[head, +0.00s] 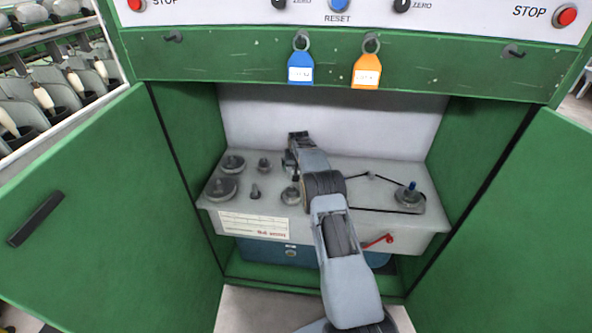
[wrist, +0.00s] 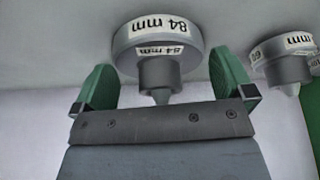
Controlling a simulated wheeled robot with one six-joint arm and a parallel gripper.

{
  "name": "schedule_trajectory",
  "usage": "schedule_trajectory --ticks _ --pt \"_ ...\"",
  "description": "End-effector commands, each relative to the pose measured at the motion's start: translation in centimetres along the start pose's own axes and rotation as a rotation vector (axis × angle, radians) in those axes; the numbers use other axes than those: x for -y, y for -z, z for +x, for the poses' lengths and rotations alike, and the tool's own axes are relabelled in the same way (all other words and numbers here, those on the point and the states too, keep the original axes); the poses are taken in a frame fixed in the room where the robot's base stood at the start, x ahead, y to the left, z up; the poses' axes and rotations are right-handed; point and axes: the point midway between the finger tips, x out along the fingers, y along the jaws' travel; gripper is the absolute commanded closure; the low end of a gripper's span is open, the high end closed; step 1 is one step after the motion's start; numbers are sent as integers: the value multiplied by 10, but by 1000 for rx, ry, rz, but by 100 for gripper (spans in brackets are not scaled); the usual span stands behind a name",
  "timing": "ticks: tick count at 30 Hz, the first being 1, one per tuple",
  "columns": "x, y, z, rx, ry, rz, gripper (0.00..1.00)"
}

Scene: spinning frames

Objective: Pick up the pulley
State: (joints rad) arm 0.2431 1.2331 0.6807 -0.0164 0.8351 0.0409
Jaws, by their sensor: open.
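In the wrist view a grey stepped pulley (wrist: 160,45) marked "84 mm" stands between the two green fingers of my gripper (wrist: 164,88). The fingers are open, one on each side of it, and a gap shows on both sides. In the head view my gripper (head: 298,140) is at the back of the grey deck inside the cabinet, and my arm hides part of what lies there. I cannot tell which pulley in the head view is the marked one. A second pulley (wrist: 280,58) with a label is at the right in the wrist view.
Several pulleys, including a large one (head: 222,187), stand on the deck (head: 320,222). A belt and a wheel (head: 408,196) are at right, with a red lever (head: 378,242) below. Open green doors (head: 90,210) flank the cabinet. Blue (head: 300,70) and orange (head: 367,72) tags hang above.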

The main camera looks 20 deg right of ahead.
Motion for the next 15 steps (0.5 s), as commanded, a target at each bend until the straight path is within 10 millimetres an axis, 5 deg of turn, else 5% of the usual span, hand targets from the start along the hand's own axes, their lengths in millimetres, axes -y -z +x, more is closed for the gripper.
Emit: schedule_trajectory --ticks 4,15 --pt "0 0 0 0 0 0 2" --pt "0 0 0 0 0 0 37"
